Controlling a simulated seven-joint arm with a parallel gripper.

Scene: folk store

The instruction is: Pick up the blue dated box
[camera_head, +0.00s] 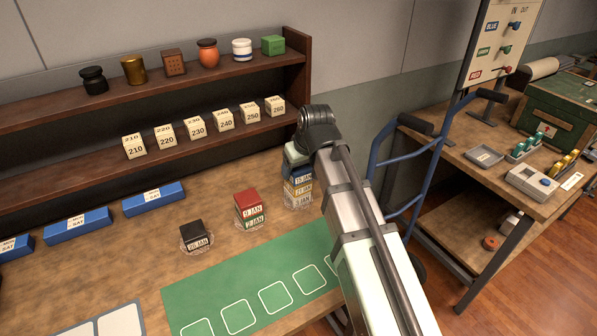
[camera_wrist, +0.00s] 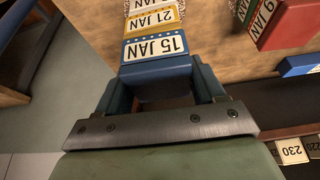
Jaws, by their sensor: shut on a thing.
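The blue dated box (camera_wrist: 155,70), marked 15 JAN, is between the two fingers of my gripper (camera_wrist: 162,84) in the wrist view. The fingers are shut on its sides. In the head view the blue box (camera_head: 299,180) is at the top of a stack, partly hidden under my gripper (camera_head: 295,156). A yellow box (camera_head: 298,190) marked 21 JAN is directly below it, with a pale box (camera_head: 298,202) at the bottom. I cannot tell whether the blue box touches the yellow one.
Red and green dated boxes (camera_head: 250,204) stand stacked to the left, with a black one (camera_head: 195,236) further left. A green mat (camera_head: 255,281) with white outlines lies in front. A shelf (camera_head: 60,187) with numbered blocks is behind. A blue hand truck (camera_head: 408,180) stands right.

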